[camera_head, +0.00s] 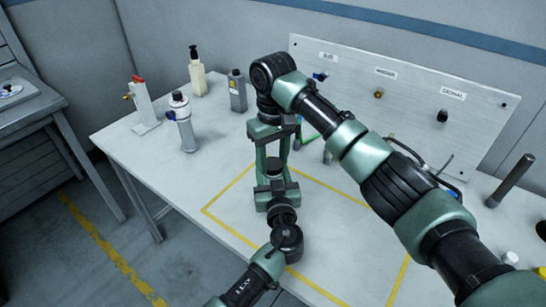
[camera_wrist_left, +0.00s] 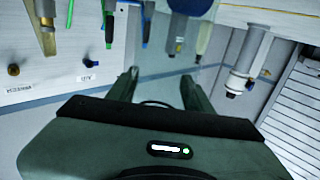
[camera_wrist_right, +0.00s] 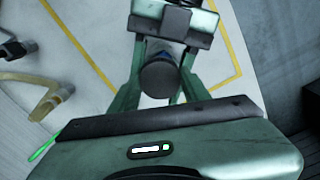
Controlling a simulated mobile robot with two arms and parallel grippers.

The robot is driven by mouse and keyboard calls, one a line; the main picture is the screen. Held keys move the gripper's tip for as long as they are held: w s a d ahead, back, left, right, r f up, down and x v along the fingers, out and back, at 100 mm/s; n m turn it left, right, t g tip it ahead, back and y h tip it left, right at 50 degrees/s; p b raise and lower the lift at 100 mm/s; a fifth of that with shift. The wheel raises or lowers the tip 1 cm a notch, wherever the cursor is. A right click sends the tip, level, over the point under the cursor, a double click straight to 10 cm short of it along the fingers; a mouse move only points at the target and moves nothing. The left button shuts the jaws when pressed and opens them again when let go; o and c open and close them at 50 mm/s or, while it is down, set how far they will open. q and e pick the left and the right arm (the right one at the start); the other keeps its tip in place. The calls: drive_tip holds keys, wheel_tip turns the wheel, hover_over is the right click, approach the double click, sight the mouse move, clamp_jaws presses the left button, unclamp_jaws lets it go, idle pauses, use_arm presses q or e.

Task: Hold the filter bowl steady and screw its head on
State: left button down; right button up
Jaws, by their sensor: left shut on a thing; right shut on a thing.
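My two grippers meet above the yellow-outlined mat in the head view. My right gripper (camera_head: 276,150) comes down from above. In the right wrist view its fingers are closed around a dark round part, which I take as the filter head (camera_wrist_right: 160,76). My left gripper (camera_head: 275,180) is just below, and its body also shows at the top of the right wrist view. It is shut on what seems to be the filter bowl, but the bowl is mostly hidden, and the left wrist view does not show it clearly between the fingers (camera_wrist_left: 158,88). I cannot tell how far head and bowl are engaged.
A white cylinder with a black cap (camera_head: 181,120), a red-handled valve stand (camera_head: 143,105), a cream pump bottle (camera_head: 197,75) and a grey bottle (camera_head: 237,92) stand at the back left. A labelled panel (camera_head: 410,95) stands behind. A dark post (camera_head: 512,180) rises at right.

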drive_tip(key=shift+f, duration=0.15)
drive_tip(key=shift+m, duration=0.6)
drive_tip(key=m, duration=0.6)
drive_tip(key=shift+a, duration=0.15)
drive_tip(key=m, duration=2.2)
drive_tip(key=shift+w, duration=0.1)
